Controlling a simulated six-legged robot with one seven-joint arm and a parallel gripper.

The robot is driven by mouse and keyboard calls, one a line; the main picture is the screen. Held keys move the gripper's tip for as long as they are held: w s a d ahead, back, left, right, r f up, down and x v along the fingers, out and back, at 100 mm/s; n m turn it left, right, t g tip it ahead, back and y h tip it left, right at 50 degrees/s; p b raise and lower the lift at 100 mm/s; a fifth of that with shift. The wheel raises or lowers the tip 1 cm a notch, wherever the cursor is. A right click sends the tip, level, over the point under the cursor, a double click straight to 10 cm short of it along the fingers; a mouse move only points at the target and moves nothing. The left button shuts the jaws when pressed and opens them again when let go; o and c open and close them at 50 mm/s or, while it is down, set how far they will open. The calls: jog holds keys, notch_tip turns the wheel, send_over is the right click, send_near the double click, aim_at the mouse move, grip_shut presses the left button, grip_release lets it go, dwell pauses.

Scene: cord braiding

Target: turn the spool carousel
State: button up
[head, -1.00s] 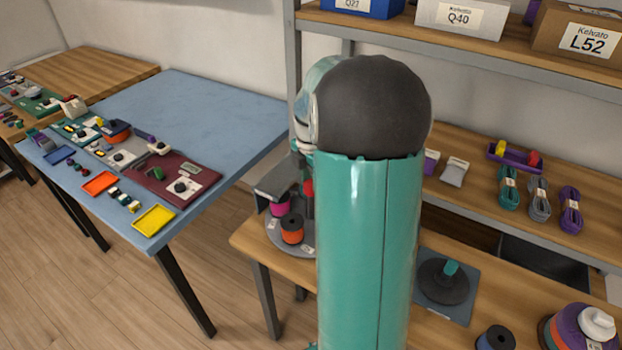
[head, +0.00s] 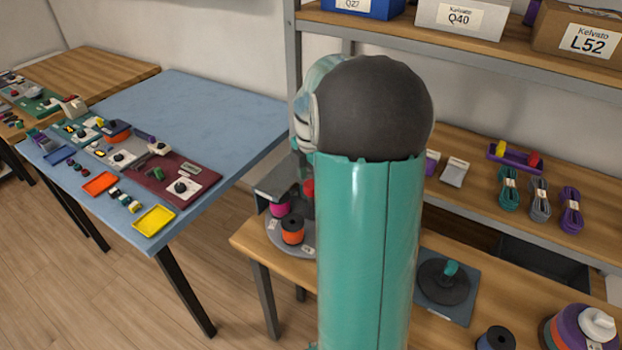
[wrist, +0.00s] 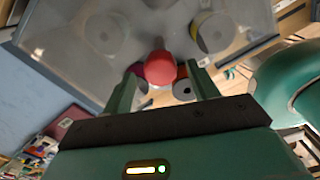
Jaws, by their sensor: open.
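The spool carousel (head: 281,240) is a round grey plate on the wooden bench, partly hidden behind my teal arm in the head view. A magenta spool (head: 280,208) and an orange spool (head: 292,231) stand on it, with a dark grey cover (head: 282,180) above. A red knob (wrist: 160,68) shows in the wrist view, and its edge shows beside my arm in the head view. My gripper (wrist: 162,78) is open, with a finger on each side of the red knob. I cannot tell whether the fingers touch it. The head view hides my gripper.
A translucent grey panel (wrist: 90,40) fills the upper wrist view, close to the fingers. A dark disc with a teal handle (head: 443,281) sits on a mat to the right. A blue table (head: 215,110) stands left, with bare floor between it and the bench.

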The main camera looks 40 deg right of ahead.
notch_tip(320, 180, up, 13)
jog(key=shift+r, duration=0.15)
dwell(0.6)
jog(key=s+a+r+m+t+h, duration=0.15)
jog(key=a+m, duration=0.25)
jog(key=a, duration=0.5)
jog(key=s+a+r+m+t+y, duration=0.1)
jog(key=s+a+r+m, duration=0.2)
jog(key=a, duration=0.6)
jog(key=s+a+f+m+t, duration=0.3)
jog(key=s+a+f+m, duration=0.1)
jog(key=s+a+m, duration=0.5)
jog(key=a, duration=0.2)
jog(key=shift+s+a+f+m, duration=0.15)
jog(key=shift+a+f+m, duration=0.15)
jog(key=shift+a+f, duration=0.1)
